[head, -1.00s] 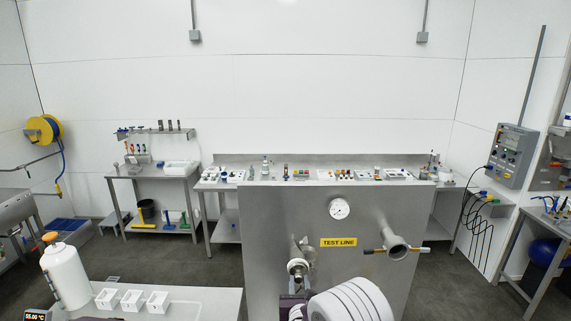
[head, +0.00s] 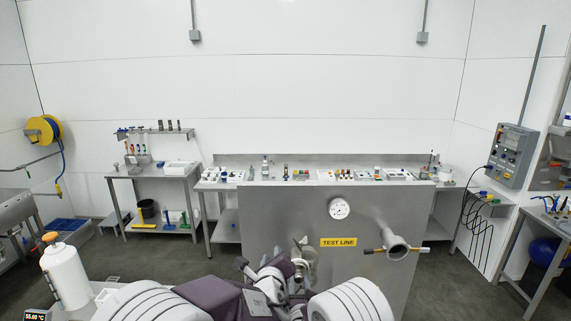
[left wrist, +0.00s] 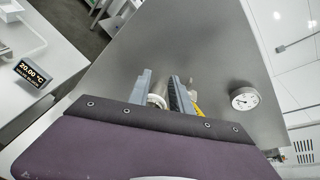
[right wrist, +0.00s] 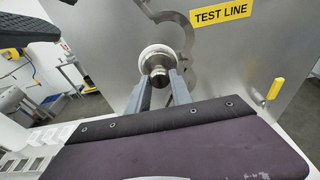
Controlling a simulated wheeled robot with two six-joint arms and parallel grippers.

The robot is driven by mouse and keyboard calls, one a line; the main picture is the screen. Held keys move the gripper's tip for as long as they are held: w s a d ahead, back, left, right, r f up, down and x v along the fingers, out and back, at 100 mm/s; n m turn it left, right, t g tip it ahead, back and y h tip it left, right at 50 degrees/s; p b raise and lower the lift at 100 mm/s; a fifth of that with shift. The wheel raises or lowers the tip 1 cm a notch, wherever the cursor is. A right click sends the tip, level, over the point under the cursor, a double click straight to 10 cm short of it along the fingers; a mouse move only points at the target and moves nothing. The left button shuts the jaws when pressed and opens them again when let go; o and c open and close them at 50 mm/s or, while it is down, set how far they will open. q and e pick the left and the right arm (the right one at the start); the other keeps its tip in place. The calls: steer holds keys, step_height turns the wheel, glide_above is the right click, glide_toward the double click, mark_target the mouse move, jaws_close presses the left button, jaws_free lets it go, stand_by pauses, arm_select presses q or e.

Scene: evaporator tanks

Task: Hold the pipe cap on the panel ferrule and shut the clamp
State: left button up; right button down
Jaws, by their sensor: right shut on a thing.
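The pipe cap (right wrist: 155,62), a round metal piece with a pale rim, is at the panel ferrule below and left of the TEST LINE label. It hides the ferrule, so I cannot tell whether they touch. My right gripper (right wrist: 157,90) is shut on the cap. The clamp (right wrist: 178,28) is a grey curved piece hanging open on the panel around and above the cap. My left gripper (head: 260,265) is just left of the cap. In the left wrist view its fingers (left wrist: 162,88) are apart, with a pale ring showing beyond them.
The steel panel (head: 375,215) carries a round gauge (head: 340,208) and a pipe stub with a yellow-handled valve (head: 396,247) to the right. A white bottle (head: 65,272) stands on the bench at lower left.

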mark_target(294, 240)
arm_select(q)
steer(key=d+r+m+h, duration=0.2)
steer(key=d+m, duration=0.1)
steer(key=d, duration=0.2)
steer(key=shift+t, duration=0.4)
steer(key=x, duration=0.8)
steer(key=shift+w+d+f, duration=0.1)
steer(key=shift+w, duration=0.25)
steer(key=shift+s, duration=0.1)
steer(key=shift+c, duration=0.3)
jaws_close()
steer(key=shift+f, duration=0.25)
